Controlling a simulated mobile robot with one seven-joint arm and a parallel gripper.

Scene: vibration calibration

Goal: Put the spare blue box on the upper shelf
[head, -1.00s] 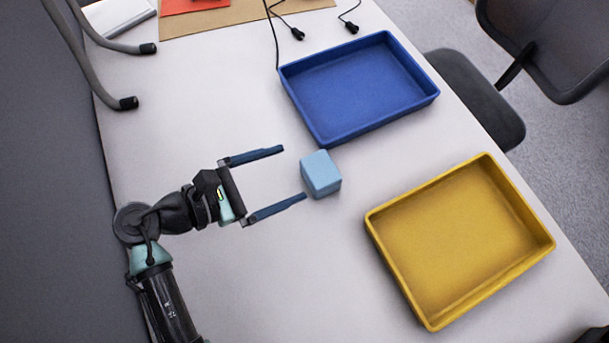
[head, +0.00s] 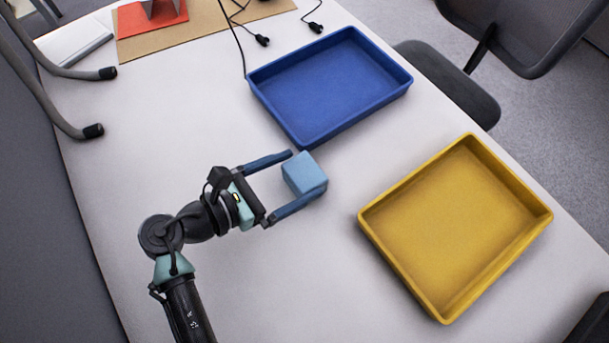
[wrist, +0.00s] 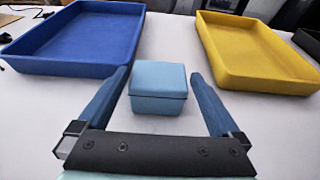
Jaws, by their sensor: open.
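A light blue box (head: 304,174) sits on the white table, between the blue and yellow trays and nearer the blue one. It also shows in the wrist view (wrist: 158,88), with a seam below its top. My gripper (head: 307,175) is open, with one finger on each side of the box. In the wrist view the fingers (wrist: 158,76) stand apart, with a gap visible on both sides of the box. No upper shelf can be made out in these views.
A blue tray (head: 402,82) lies behind the box and a yellow tray (head: 372,218) to its right. Bent grey metal legs (head: 60,118) stand at the left. Cables, cardboard (head: 205,28) and an orange piece lie at the back. A dark chair (head: 455,85) stands beyond the table.

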